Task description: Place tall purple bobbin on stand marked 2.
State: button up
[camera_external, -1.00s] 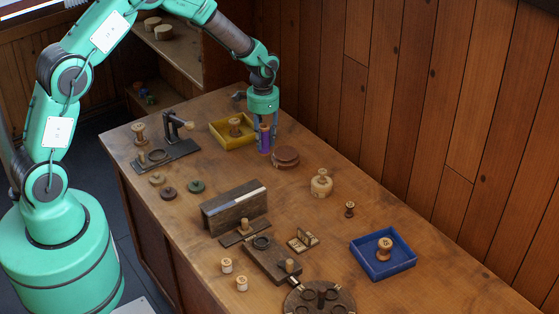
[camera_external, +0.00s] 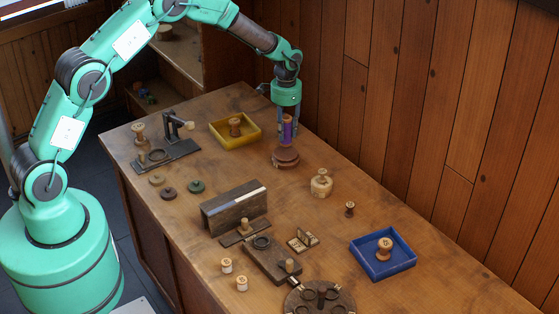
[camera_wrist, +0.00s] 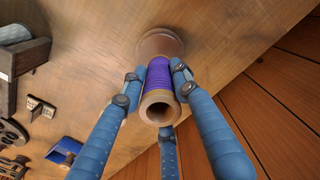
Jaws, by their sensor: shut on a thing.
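My gripper (camera_external: 287,128) has blue fingers and is shut on the tall purple bobbin (camera_external: 287,131), which is upright. In the wrist view the fingers (camera_wrist: 156,86) close around the purple thread (camera_wrist: 159,74), and the bobbin's pale hollow end faces the camera. A round reddish-brown stand (camera_external: 286,158) is directly beneath the bobbin; it also shows past the bobbin in the wrist view (camera_wrist: 158,42). Whether the bobbin touches the stand, I cannot tell. I can read no number on the stand.
A yellow tray (camera_external: 251,141) with a wooden spool stands left of the stand. A pale wooden spool (camera_external: 321,186) stands to its front right. A blue tray (camera_external: 406,264) with a spool is farther right. The plank wall (camera_external: 400,120) rises behind the table.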

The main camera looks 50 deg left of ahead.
jog(key=shift+f, duration=1.8)
jog(key=shift+f, duration=0.15)
jog(key=o, duration=1.2)
notch_tip(320, 180, up, 12)
jog(key=shift+r, duration=0.2)
